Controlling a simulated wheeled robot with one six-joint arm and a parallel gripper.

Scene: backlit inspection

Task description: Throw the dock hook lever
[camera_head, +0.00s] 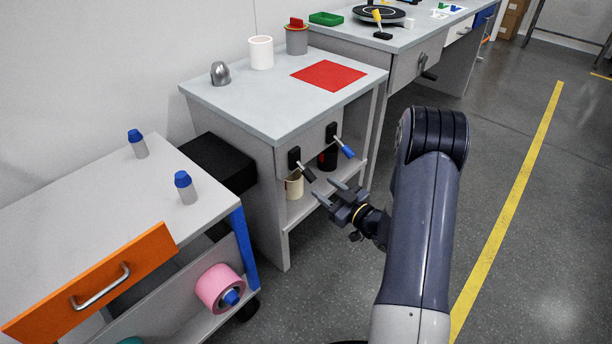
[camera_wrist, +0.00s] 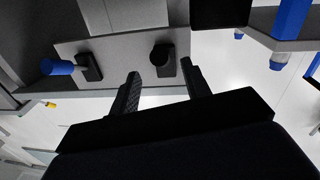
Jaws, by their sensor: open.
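Two levers sit on the front panel of the grey cabinet (camera_head: 225,150). One has a black grip (camera_head: 309,174) and a black base plate; it also shows in the wrist view (camera_wrist: 162,56). The other has a blue grip (camera_head: 347,152) and stands to its right; in the wrist view its blue grip (camera_wrist: 57,67) is at the left. No label shows which is the dock hook lever. My gripper (camera_head: 327,190) is open and empty, just in front of the black-gripped lever. In the wrist view that lever's end appears between my two fingertips (camera_wrist: 160,70); contact cannot be told.
A cream cup (camera_head: 294,185) stands on the shelf below the levers. Another lever (camera_head: 427,67) is on the far bench. The floor at the right is clear.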

